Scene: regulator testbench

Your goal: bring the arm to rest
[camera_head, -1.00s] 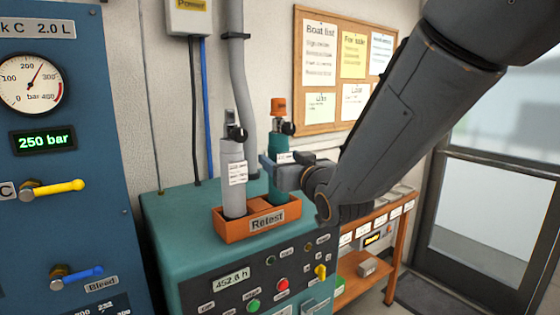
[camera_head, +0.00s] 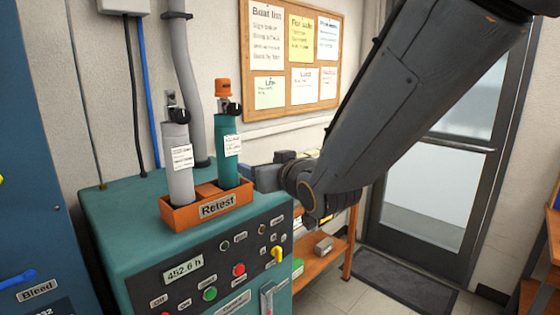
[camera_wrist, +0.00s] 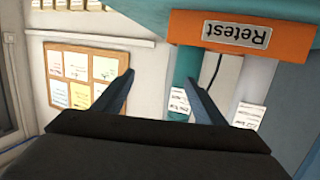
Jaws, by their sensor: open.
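My gripper (camera_head: 250,178) is just right of the green cylinder (camera_head: 228,150) in the head view, beside the orange Retest tray (camera_head: 180,219). In the wrist view, which is upside down, my gripper (camera_wrist: 160,98) shows two spread fingers with nothing between them. The green cylinder (camera_wrist: 187,75) has an orange cap and a white label and stands upright in the tray. A grey cylinder (camera_head: 178,180) with a white label stands to its left in the same tray. My forearm crosses the right side of the head view.
The tray sits on a teal machine (camera_head: 120,215) with buttons and a 452.6 h display. A cork board (camera_head: 290,108) hangs on the wall behind. A wooden shelf (camera_head: 325,275) and a glass door (camera_head: 430,200) are at the right. A blue panel (camera_head: 30,150) is at the left.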

